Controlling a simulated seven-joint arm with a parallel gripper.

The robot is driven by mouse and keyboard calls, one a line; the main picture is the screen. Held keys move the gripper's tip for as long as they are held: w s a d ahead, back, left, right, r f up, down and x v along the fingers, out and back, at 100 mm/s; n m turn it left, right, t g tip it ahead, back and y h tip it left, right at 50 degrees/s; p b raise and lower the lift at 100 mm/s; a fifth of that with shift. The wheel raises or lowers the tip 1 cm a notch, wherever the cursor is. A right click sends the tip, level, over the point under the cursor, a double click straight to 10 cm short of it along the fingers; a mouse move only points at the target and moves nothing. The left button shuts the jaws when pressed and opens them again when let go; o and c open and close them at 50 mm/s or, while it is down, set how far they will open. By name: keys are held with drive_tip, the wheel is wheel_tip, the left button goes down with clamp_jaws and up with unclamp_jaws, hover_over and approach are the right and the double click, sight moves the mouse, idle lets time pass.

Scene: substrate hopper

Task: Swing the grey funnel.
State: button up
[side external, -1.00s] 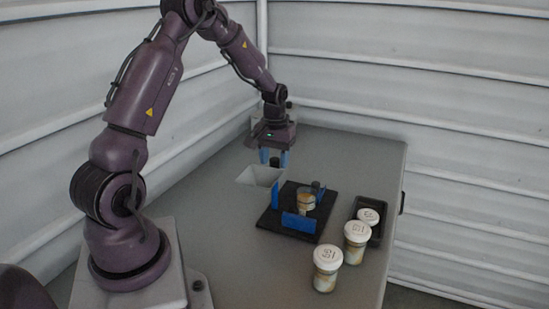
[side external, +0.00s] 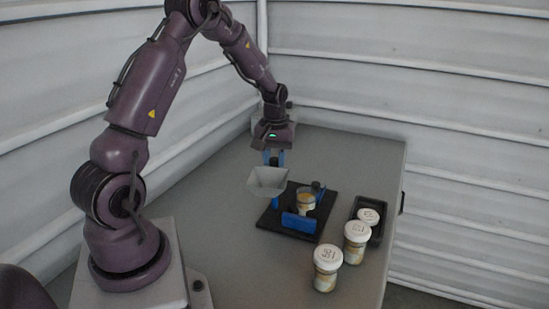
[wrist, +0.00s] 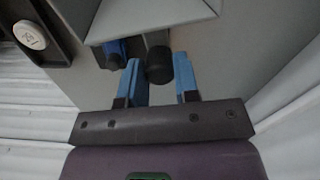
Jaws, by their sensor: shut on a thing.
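The grey funnel (side external: 268,181) has a wide square mouth and hangs over the left side of the black base plate (side external: 268,222), beside an open jar (side external: 306,199) rather than over it. My gripper (side external: 274,158) is just behind the funnel. In the wrist view, its blue fingers (wrist: 161,80) are on either side of a black knob (wrist: 158,66) at the funnel's edge, and it is shut on that knob. The funnel (wrist: 150,15) fills the top of that view. The funnel's lower end is hidden.
Blue blocks (side external: 299,222) stand on the base plate around the jar. At right, a black tray (side external: 376,236) has a white-lidded jar (side external: 368,217) in or behind it. Two more lidded jars (side external: 355,240) (side external: 327,267) stand in front. The table's left part is clear.

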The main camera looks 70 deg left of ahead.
drive_tip(key=n, duration=1.5)
drive_tip(key=o, duration=0.7)
drive_tip(key=shift+c, duration=0.2)
drive_tip(key=shift+r, duration=0.1)
drive_tip(key=shift+r, duration=3.45)
